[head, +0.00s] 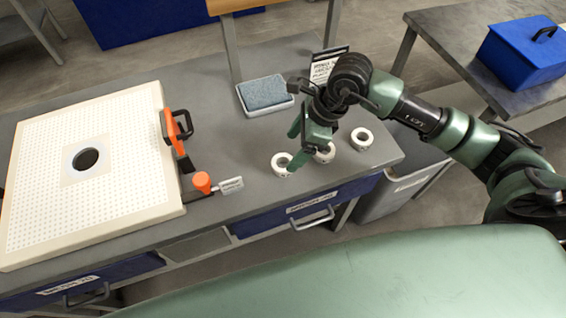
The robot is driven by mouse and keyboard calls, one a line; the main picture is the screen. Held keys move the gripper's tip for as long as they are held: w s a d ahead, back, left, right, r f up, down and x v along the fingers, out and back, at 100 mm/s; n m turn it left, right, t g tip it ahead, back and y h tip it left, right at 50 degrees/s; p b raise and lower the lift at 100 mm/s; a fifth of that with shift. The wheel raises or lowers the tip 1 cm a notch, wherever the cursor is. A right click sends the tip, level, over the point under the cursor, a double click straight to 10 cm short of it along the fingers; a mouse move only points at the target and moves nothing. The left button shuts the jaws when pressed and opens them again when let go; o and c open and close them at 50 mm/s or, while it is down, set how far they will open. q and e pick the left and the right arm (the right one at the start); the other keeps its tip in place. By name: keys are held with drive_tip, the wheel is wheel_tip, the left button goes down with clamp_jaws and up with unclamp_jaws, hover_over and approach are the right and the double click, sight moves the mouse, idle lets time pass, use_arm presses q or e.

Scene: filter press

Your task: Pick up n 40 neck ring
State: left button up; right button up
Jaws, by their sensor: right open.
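Three white neck rings lie near the right front of the grey workbench. The left ring (282,165), the middle ring (325,154) and the right ring (362,138) each have a round hole. Their markings are too small to read, so I cannot tell which is the n 40 one. My right gripper (298,146) is open and empty, with its green fingers pointing down above the left and middle rings. It partly hides the middle ring. I cannot tell whether it touches a ring. My left gripper is not in view.
A large perforated cream plate (120,135) with a central hole fills the bench's left. An orange-handled tool (203,183), a small tag (230,186) and a tray with a grey-blue pad (263,93) lie nearby. A sign (323,66) stands behind. Blue drawers (275,212) are below.

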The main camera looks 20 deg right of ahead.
sight(285, 159)
drive_tip(key=p+x, duration=0.2)
drive_tip(key=x, duration=0.3)
drive_tip(key=shift+s+a+f, duration=0.1)
drive_tip(key=shift+s+f, duration=0.05)
drive_tip(key=shift+f, duration=0.1)
drive_tip(key=shift+a+f, duration=0.1)
drive_tip(key=shift+f, duration=0.2)
drive_tip(key=c, duration=1.5)
drive_tip(key=shift+o, duration=0.2)
drive_tip(key=shift+r, duration=0.15)
